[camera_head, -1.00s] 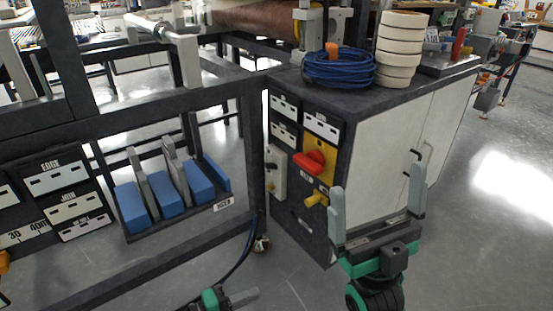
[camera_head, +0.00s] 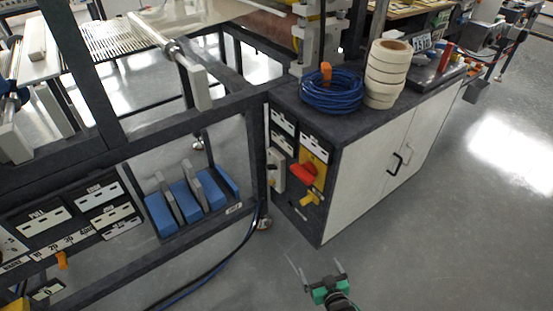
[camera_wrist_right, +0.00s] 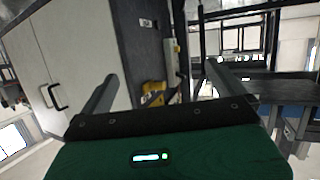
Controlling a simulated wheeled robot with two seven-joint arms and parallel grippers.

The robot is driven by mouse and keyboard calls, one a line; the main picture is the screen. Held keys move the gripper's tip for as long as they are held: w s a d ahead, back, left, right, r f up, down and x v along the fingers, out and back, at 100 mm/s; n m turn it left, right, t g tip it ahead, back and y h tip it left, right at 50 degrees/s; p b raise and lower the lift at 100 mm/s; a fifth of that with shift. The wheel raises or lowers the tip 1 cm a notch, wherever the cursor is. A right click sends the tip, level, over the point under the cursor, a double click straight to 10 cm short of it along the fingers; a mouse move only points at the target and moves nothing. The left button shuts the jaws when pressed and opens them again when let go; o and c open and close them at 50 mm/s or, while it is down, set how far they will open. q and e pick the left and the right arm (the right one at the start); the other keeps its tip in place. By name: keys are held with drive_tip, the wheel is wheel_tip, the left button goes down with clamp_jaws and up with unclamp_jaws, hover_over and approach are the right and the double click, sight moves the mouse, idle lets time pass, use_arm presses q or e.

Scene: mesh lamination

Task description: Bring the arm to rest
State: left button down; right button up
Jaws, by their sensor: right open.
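My right gripper (camera_head: 316,274) shows at the bottom of the head view, low in front of the cabinet (camera_head: 360,180). Its two grey fingers are spread apart with nothing between them. In the right wrist view the same open fingers (camera_wrist_right: 165,90) frame the cabinet's control side, with a gap to it. The red rotary handle (camera_head: 303,172) on its yellow plate is above and left of the gripper in the head view, apart from it. My left gripper is outside both current views.
The cabinet top bears a blue cable coil (camera_head: 332,92) and a stack of cream tape rolls (camera_head: 387,72). Left is a dark machine frame with a rack of blue blocks (camera_head: 161,213). A dark hose (camera_head: 215,268) runs along the floor. The floor at right is clear.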

drive_tip(key=s+d+f+g+h+p, duration=0.1)
drive_tip(key=s+d+f+g+p, duration=0.15)
drive_tip(key=s+f, duration=0.35)
drive_tip(key=s+d+f+g+h+p, duration=0.1)
drive_tip(key=s+d+f+g+p, duration=0.2)
drive_tip(key=s, duration=0.6)
use_arm(q)
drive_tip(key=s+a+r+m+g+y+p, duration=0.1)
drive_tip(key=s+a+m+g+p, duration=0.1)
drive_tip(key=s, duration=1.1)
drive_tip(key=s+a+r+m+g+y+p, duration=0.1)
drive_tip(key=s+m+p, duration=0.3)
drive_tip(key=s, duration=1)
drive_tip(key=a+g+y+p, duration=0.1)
drive_tip(key=p, duration=0.2)
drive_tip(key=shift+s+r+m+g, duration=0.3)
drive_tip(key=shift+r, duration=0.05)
use_arm(e)
drive_tip(key=s+d+f+g, duration=0.1)
drive_tip(key=s+d+g, duration=0.1)
drive_tip(key=s, duration=0.7)
drive_tip(key=s+d+f+g+h, duration=0.1)
drive_tip(key=s+d+f+g, duration=0.1)
drive_tip(key=s, duration=0.7)
drive_tip(key=s+d+f+m+g, duration=0.1)
drive_tip(key=s+d+g, duration=0.1)
drive_tip(key=s, duration=0.7)
drive_tip(key=shift+s+d+f+g+h, duration=0.3)
drive_tip(key=shift+s+g, duration=0.05)
drive_tip(key=shift+g, duration=0.3)
